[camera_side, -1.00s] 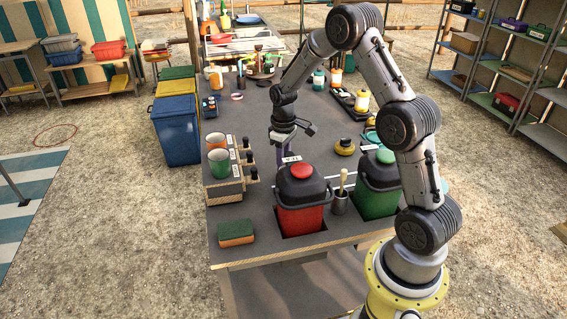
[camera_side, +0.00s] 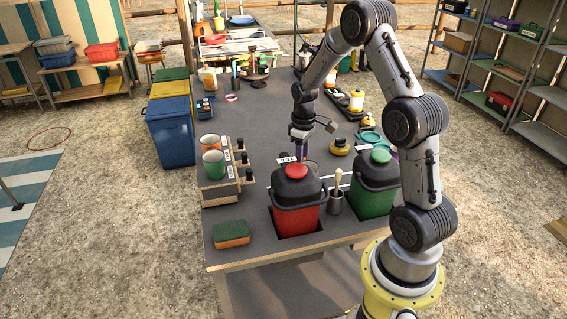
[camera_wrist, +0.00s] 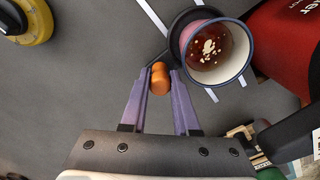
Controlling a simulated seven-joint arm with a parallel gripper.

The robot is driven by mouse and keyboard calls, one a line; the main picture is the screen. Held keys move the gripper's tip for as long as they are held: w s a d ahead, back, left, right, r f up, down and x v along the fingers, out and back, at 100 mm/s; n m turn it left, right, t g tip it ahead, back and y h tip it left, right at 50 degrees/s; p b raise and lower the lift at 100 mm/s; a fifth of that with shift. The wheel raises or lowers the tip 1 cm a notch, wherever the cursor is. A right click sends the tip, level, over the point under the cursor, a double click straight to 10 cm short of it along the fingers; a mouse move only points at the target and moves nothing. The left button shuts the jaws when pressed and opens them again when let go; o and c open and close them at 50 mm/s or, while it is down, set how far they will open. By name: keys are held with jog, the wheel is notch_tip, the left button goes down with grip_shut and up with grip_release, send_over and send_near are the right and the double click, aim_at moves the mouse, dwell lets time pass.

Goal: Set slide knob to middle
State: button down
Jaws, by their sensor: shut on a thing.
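My gripper (camera_wrist: 162,78) points down at the grey tabletop with its two purple fingers close together. An orange, rounded knob (camera_wrist: 160,79) sits between the fingertips, which are shut on it. A dark arm joins the knob to a dark-rimmed cup (camera_wrist: 214,52) holding brown liquid with pale bits, just to the right. White lines (camera_wrist: 155,14) run on the surface beyond and under the cup. In the side view, my gripper (camera_side: 301,154) is low behind the red bin (camera_side: 297,205); the knob is hidden there. I cannot tell where the knob stands along its travel.
The red bin's edge is close on the right in the wrist view. A green bin (camera_side: 373,188) and a cup with a brush (camera_side: 336,201) stand at its right. Mugs on a rack (camera_side: 222,190) are left. A yellow round thing (camera_side: 339,147) lies right of my gripper.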

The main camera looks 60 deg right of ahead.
jog(key=s+d, duration=0.2)
jog(key=shift+s+d, duration=0.35)
jog(key=shift+d, duration=0.05)
jog(key=c, duration=0.7)
grip_release()
jog(key=shift+o, duration=0.2)
notch_tip(320, 180, up, 14)
